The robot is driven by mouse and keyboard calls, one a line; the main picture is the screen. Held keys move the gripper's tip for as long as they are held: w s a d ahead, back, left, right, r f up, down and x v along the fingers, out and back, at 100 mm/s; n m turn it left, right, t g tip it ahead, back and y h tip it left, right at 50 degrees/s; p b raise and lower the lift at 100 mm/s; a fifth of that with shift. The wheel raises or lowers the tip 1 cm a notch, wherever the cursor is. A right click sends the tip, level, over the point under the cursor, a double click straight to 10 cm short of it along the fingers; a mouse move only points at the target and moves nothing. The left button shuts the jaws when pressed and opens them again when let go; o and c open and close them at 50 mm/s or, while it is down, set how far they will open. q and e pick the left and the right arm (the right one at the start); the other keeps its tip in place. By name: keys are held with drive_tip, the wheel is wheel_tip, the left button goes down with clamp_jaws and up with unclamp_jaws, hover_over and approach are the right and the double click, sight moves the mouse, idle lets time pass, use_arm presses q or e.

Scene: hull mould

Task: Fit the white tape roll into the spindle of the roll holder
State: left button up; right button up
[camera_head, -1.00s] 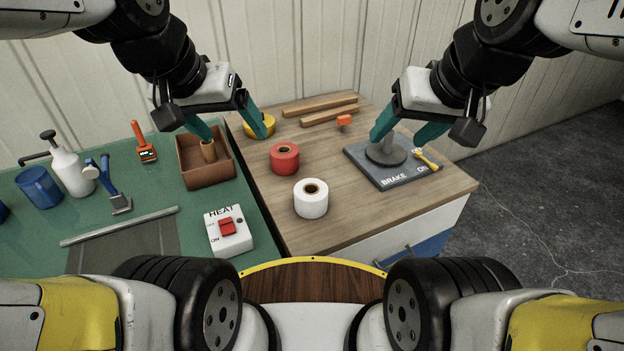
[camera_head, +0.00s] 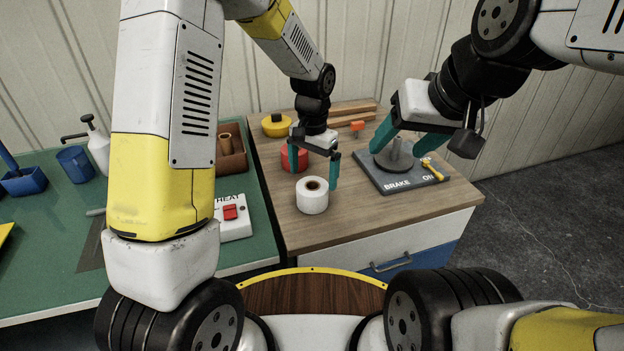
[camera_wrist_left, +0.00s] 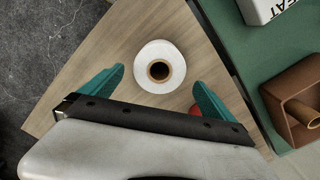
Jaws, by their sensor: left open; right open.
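The white tape roll (camera_head: 312,196) stands on its flat end on the wooden table top, its core hole facing up. My left gripper (camera_head: 313,172) is open and empty, above and just behind the roll in the head view. In the left wrist view the white roll (camera_wrist_left: 160,67) lies ahead of and between the two teal fingers (camera_wrist_left: 160,88), apart from both. The roll holder (camera_head: 400,182) is a dark grey base marked BRAKE with an upright spindle (camera_head: 396,147) on a round plate. My right gripper (camera_head: 396,147) is open, with its fingers on either side of the spindle.
A red roll (camera_head: 294,158) stands behind the left gripper, partly hidden by it. A yellow roll (camera_head: 276,125), wooden strips (camera_head: 350,110) and an orange item (camera_head: 357,127) lie farther back. A yellow brake lever (camera_head: 434,170) sits on the holder. The table's front is clear.

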sight(313, 194)
use_arm(q)
drive_tip(key=f, duration=0.7)
drive_tip(key=shift+s+f, duration=0.2)
drive_tip(key=shift+f, duration=0.15)
drive_tip(key=c, duration=1.8)
drive_tip(key=shift+r, duration=0.1)
